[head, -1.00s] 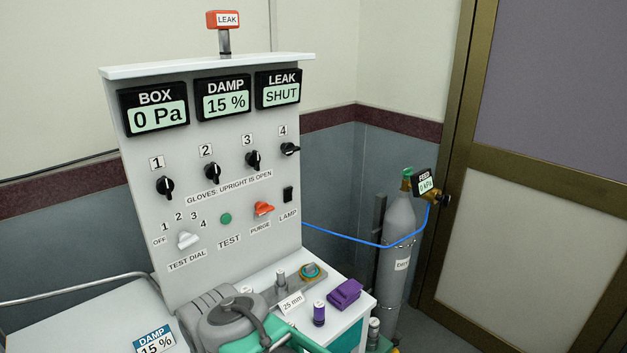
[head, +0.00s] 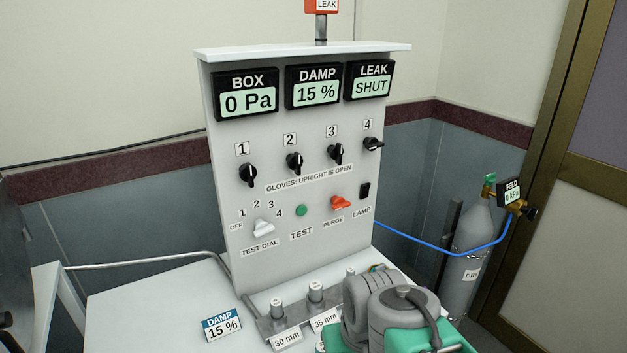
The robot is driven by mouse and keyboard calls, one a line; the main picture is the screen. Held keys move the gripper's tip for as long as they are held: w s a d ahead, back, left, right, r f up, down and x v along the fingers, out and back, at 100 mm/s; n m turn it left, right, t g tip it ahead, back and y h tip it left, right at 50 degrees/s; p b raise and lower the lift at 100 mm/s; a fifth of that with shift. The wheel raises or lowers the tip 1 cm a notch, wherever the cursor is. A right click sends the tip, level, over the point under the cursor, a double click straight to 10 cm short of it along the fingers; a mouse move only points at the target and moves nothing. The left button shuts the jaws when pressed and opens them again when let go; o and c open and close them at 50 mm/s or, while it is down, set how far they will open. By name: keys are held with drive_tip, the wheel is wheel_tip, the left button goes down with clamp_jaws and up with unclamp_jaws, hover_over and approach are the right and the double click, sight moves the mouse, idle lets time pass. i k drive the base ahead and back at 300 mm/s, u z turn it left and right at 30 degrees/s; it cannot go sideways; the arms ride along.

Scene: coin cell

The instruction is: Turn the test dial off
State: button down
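The white test dial (head: 263,227) sits low on the left of the grey upright panel (head: 290,220) in the head view. Its marks are OFF, 1, 2, 3 and 4. The knob lies slanted, and I cannot tell for sure which mark it points at. A green TEST button (head: 301,210) is to its right. Part of my grey and green arm shows at the bottom right, in front of the bench and apart from the dial. My gripper's fingers are not in view.
Several black glove valves (head: 247,174), an orange purge handle (head: 341,203) and a black lamp switch (head: 365,190) are near the dial. Metal posts with size labels stand on a block (head: 270,325) below. A DAMP card (head: 222,325) stands left. The white bench top (head: 150,305) is clear there.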

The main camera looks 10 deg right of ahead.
sight(261, 227)
drive_tip(key=z, duration=0.05)
drive_tip(key=k, duration=1.15)
drive_tip(key=u, duration=1)
drive_tip(key=i, duration=1.2)
drive_tip(key=u, duration=0.25)
